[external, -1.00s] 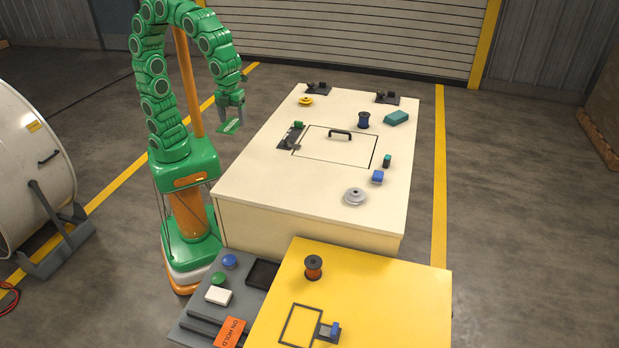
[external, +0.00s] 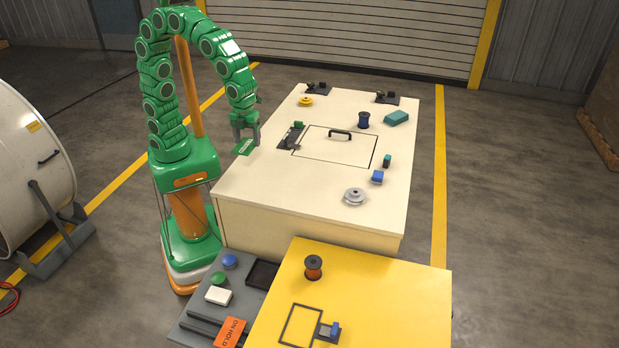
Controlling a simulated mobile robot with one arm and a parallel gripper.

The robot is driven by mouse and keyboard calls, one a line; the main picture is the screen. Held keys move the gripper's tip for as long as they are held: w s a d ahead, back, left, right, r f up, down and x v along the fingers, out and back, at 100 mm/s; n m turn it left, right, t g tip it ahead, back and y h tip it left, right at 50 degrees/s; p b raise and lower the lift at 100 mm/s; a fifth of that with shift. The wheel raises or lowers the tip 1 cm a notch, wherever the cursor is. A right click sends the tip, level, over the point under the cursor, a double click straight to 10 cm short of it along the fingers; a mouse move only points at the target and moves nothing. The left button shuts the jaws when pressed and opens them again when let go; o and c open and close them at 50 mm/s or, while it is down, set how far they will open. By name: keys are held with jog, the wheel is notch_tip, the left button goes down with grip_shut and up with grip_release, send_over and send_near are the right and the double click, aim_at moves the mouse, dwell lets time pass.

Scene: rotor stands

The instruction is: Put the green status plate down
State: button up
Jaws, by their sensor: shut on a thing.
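The green status plate (external: 244,147) is a small flat green card with pale lettering too small to read. My gripper (external: 245,138) points down and is shut on the plate. It holds the plate above the left edge of the cream table, by the table's upper left side. The plate appears apart from the tabletop, though its exact height is hard to tell.
The cream tabletop (external: 260,188) has free room at its front left. A dark latch (external: 290,137) and a black-handled panel lie right of my gripper. A yellow table (external: 400,290) and a grey tray with an orange "ON HOLD" plate (external: 231,332) stand in front.

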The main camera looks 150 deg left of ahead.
send_over(267, 174)
jog(key=f, duration=0.4)
jog(key=s+f, duration=0.1)
jog(key=f, duration=0.1)
jog(key=shift+d, duration=0.4)
jog(key=shift+w+a+f, duration=0.35)
jog(key=shift+w+f, duration=0.3)
jog(key=shift+f, duration=1.6)
jog(key=o, duration=1.1)
jog(key=shift+f, duration=0.1)
notch_tip(267, 174, up, 12)
jog(key=shift+r, duration=0.15)
